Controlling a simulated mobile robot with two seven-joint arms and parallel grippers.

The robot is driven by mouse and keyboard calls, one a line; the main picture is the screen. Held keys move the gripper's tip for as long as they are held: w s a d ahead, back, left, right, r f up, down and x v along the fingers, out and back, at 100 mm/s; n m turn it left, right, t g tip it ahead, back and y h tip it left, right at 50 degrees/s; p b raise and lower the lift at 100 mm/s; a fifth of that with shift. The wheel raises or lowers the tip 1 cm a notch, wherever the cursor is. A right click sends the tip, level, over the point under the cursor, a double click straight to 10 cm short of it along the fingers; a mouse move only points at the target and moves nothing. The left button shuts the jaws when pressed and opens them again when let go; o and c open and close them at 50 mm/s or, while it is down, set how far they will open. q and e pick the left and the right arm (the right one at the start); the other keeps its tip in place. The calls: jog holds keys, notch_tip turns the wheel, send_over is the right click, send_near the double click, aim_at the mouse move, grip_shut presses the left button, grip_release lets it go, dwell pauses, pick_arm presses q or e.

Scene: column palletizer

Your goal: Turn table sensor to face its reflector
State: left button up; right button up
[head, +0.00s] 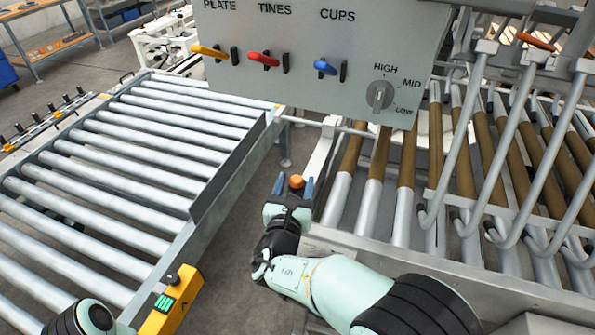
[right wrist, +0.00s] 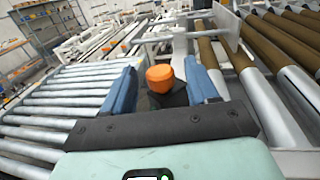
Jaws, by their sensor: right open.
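A small sensor-like part with an orange cap (head: 296,181) and a dark body stands beside the forked rail, low between the two machines. It shows larger in the right wrist view (right wrist: 160,78). I take it for the table sensor; which way it faces cannot be told. My right gripper (head: 291,190) is open, with one blue finger on each side of this part. In the right wrist view the fingers (right wrist: 162,88) show gaps to the orange cap. I cannot make out a reflector for certain. Part of my left arm shows at bottom left; its gripper is not visible.
A roller table (head: 150,140) fills the left. A grey control panel (head: 330,40) with coloured levers and a dial hangs above. Brown-and-silver rollers with bent metal tines (head: 500,150) stand at right. A yellow box (head: 173,303) with a green display is at bottom. Floor shows between the machines.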

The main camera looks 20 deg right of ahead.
aim_at(295, 175)
jog(key=shift+x, duration=1.95)
pick_arm(q)
jog(key=shift+w+r, duration=0.25)
jog(key=shift+r, duration=0.05)
pick_arm(e)
jog(key=c, duration=1)
jog(key=shift+o, duration=0.3)
jog(key=n+y+b, duration=0.1)
jog(key=y+b, duration=0.1)
jog(key=n+t+y+b, duration=0.1)
jog(key=n+y+b, duration=0.2)
jog(key=y+b, duration=0.1)
jog(key=y, duration=0.1)
jog(key=shift+a+f+n+t, duration=0.3)
jog(key=shift+w+a+r+y+b, duration=0.1)
jog(key=shift+r+y+b, duration=0.1)
jog(key=shift+y+b, duration=0.1)
pick_arm(q)
jog(key=s+f, duration=0.4)
jog(key=f, duration=0.4)
jog(key=shift+g, duration=0.3)
pick_arm(e)
jog(key=shift+n, duration=0.3)
jog(key=shift+r, duration=0.1)
